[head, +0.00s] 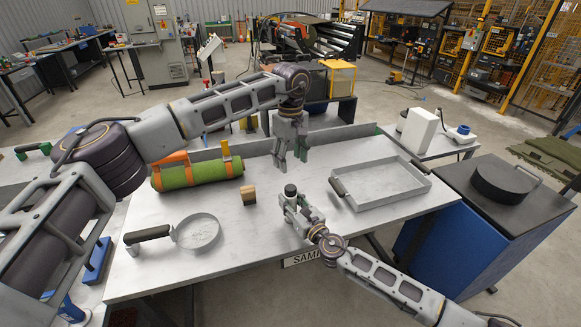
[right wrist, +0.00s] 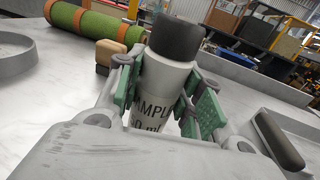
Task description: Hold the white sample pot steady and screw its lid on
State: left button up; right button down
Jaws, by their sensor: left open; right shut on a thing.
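The white sample pot (right wrist: 162,85) stands upright in the right wrist view, with printed lettering on its side. My right gripper (head: 294,206) is shut around its body, with green finger pads on both sides. The dark lid (right wrist: 175,36) sits on top of the pot and also shows in the head view (head: 290,189). I cannot tell how tightly it is seated. My left gripper (head: 291,153) is open and empty, pointing down above the table, behind and higher than the pot, apart from the lid.
On the grey table (head: 265,240) lie a green turf roll (head: 190,174), a small wooden block (head: 248,195), a round pan (head: 196,232) with a dark handle, and a shallow metal tray (head: 385,187) to the right. The tabletop between block and pan is clear.

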dwell(0.4)
jog(key=c, duration=0.9)
grip_release()
jog(key=shift+o, duration=0.2)
jog(key=shift+s+d, duration=0.1)
jog(key=shift+v, duration=5.85)
